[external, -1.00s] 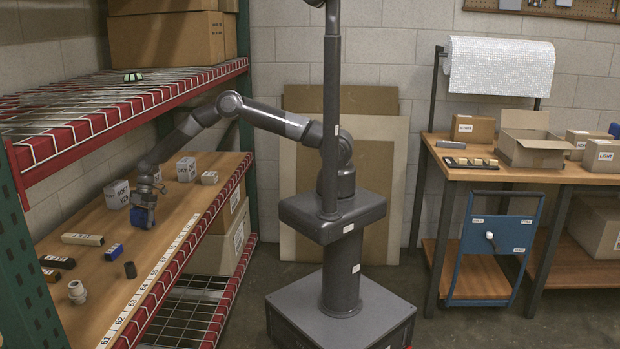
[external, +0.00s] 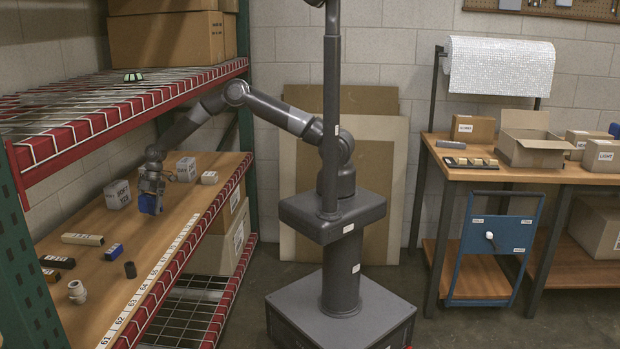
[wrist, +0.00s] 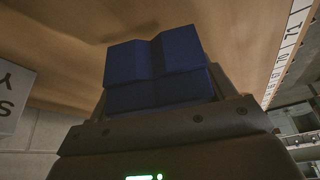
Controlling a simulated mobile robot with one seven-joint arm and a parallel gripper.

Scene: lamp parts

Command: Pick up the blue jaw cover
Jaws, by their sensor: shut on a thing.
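The blue jaw cover (external: 150,204) is held in my gripper (external: 152,190) above the wooden shelf board (external: 187,228) in the external view. In the wrist view the jaw cover (wrist: 156,72) is a dark blue block with a V-shaped notch along its middle, seated between the jaws of my gripper (wrist: 158,98). The gripper is shut on it. The fingertips are mostly hidden behind the block.
On the shelf a white box (external: 117,194) stands close left of the gripper, with another box (external: 186,169) behind. A beige block (external: 83,239), a small blue block (external: 114,252), a dark cylinder (external: 130,270) and a pale fitting (external: 77,292) lie nearer. The wire shelf (external: 100,105) hangs above.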

